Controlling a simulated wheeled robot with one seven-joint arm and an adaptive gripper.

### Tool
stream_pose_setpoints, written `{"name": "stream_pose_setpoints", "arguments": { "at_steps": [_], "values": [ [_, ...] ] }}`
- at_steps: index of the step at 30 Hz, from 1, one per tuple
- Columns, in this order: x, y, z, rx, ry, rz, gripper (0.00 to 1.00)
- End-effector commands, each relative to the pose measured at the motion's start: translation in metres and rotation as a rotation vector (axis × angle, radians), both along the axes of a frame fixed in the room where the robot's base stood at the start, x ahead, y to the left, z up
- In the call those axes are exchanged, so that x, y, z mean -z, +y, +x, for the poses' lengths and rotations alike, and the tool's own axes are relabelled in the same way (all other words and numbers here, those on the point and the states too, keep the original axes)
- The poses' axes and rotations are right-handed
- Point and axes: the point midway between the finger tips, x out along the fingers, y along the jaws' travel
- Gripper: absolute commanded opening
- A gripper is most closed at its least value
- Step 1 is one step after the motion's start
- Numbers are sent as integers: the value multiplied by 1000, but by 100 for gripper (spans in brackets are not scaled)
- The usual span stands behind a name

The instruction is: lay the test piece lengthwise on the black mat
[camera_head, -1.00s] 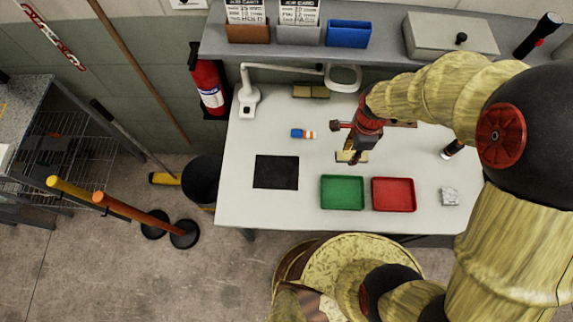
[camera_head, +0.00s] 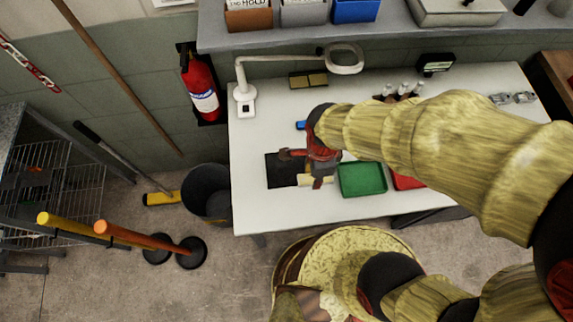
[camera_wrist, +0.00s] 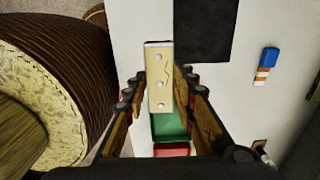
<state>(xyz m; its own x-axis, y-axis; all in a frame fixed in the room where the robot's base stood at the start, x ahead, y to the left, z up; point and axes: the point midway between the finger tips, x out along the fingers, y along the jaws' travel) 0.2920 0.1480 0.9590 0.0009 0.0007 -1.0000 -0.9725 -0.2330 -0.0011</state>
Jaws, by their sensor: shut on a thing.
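My gripper (camera_head: 318,175) is shut on the test piece (camera_wrist: 158,62), a pale yellow strip with holes and a dark jagged line. In the wrist view its far end sticks out beyond my fingers (camera_wrist: 160,92). In the head view the test piece (camera_head: 306,181) shows beside my fingertips, at the right edge of the black mat (camera_head: 281,172). My gripper covers part of the mat there. In the wrist view the mat (camera_wrist: 204,28) lies ahead and right of the piece, bare where visible. I cannot tell the height of the piece above the table.
A green tray (camera_head: 362,179) stands just right of my gripper; a red tray (camera_head: 404,183) beyond it is partly hidden by my arm. A blue, orange and white cylinder (camera_wrist: 266,67) lies near the mat. A magnifier lamp (camera_head: 245,97) stands at the table's back left.

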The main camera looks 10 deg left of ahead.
Motion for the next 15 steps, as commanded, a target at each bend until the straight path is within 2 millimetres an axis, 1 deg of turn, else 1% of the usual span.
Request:
{"name": "stream_pose_setpoints", "arguments": {
  "at_steps": [1,7,8,12,15],
  "values": [
    [9,9,8,-2,2,-1,1],
    [29,41,41,-2,1,0,1],
    [32,45,45,-2,2,-1,1],
    [58,59,58,-2,3,-2,1],
    [70,67,67,-1,1,0,1]
  ]
}}
